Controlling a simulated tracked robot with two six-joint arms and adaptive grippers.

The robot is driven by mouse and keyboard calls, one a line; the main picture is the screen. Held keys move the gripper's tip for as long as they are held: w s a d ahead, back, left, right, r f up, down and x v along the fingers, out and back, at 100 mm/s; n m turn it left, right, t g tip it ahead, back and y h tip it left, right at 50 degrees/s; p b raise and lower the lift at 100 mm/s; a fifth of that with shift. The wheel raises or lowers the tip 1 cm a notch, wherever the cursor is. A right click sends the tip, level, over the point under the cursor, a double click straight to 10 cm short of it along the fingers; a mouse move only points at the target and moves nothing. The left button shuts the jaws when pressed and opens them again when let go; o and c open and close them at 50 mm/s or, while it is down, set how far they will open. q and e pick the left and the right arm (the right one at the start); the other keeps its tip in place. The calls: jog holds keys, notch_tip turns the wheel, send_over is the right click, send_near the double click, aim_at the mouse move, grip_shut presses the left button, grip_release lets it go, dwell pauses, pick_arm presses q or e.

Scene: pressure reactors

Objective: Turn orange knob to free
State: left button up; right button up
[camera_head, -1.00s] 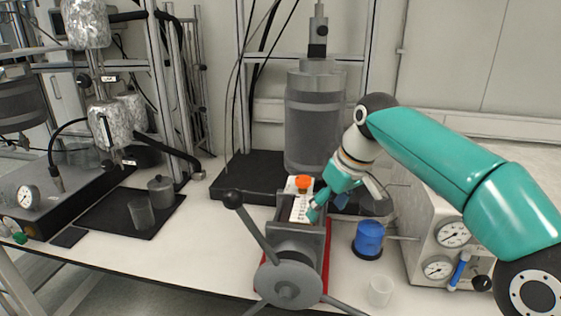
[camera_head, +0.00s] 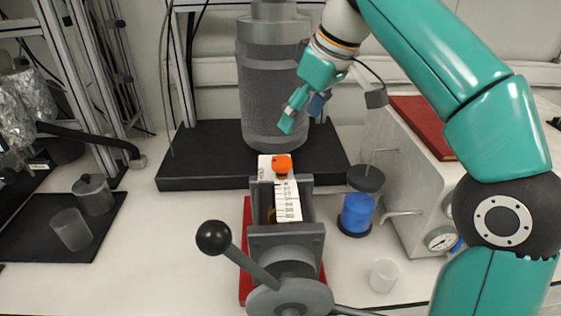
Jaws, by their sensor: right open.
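My right gripper (camera_head: 300,112) is teal and comes in from the upper right. It is open and empty, above and slightly right of the knob in the picture, apart from it. It shows in front of the large grey cylinder. My left gripper is not in view.
A grey cylinder (camera_head: 268,85) stands on a black base (camera_head: 200,165) behind the knob. A black-ball lever (camera_head: 213,237) sticks out front left. A blue container (camera_head: 356,213) and a clear beaker (camera_head: 383,275) stand to the right. A gauge box (camera_head: 410,170) is beyond them.

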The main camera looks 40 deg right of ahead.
aim_at(281, 160)
jog(key=b+x, duration=0.3)
jog(key=x, duration=0.9)
jog(key=shift+w+f, duration=0.1)
jog(key=shift+f, duration=0.05)
